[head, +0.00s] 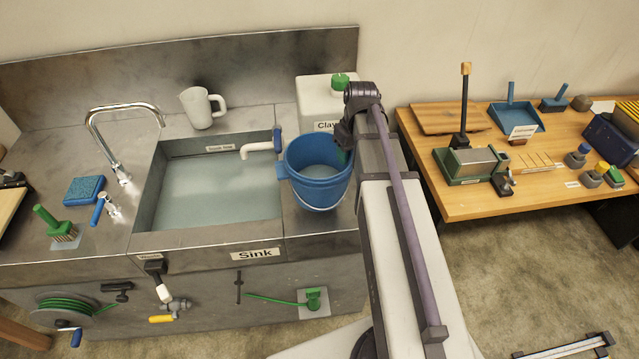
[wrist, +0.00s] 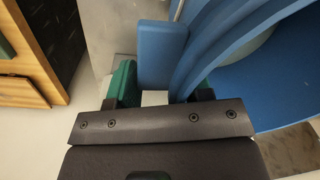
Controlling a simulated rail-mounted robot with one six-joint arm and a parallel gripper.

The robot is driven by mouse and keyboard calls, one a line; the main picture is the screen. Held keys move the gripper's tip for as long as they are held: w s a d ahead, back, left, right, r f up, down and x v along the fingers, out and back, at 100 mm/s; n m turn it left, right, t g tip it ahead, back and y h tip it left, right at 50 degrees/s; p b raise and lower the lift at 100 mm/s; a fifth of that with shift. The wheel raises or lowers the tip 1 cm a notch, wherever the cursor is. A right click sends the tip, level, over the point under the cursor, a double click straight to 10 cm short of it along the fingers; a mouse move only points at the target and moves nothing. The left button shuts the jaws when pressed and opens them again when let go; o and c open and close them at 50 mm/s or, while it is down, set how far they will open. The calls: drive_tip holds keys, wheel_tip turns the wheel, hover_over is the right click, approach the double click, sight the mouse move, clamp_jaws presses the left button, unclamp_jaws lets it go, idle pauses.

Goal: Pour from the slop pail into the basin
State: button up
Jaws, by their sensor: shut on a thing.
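The slop pail (head: 318,187) is a blue bucket with a wire handle hanging at its front, and it looks upright. It is at the right side of the basin (head: 150,195), over the steel counter; I cannot tell whether it touches the counter. Greyish liquid shows inside it. The basin is a steel sink holding pale water, labelled "Sink". My gripper (head: 345,150) is at the pail's right side. In the wrist view my gripper (wrist: 162,82), with green finger pads, is shut on a blue tab of the pail (wrist: 225,45).
A blue-handled white spout (head: 262,147) stands between basin and pail. A white clay container (head: 316,100) is close behind the pail. A chrome faucet (head: 120,120) arches at the basin's left, and a white mug (head: 200,107) stands behind. A wooden table (head: 470,200) with tools is at right.

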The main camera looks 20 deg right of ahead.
drive_tip(key=shift+r+p, duration=1.3)
drive_tip(key=shift+r, duration=0.2)
wheel_tip(320, 180, up, 15)
drive_tip(key=p, duration=1.5)
drive_tip(key=w+a+f+m+t+b, duration=0.15)
drive_tip(key=a+m, duration=0.65)
drive_tip(key=a, duration=1.2)
drive_tip(key=w+a+m+g, duration=0.1)
drive_tip(key=w+a+m, duration=0.4)
drive_tip(key=a, duration=1.5)
wheel_tip(320, 180, down, 22)
drive_tip(key=s+m+b, duration=0.2)
drive_tip(key=b, duration=2)
drive_tip(key=shift+a, duration=0.15)
drive_tip(key=shift+s+t, duration=0.1)
drive_tip(key=shift+t, duration=0.15)
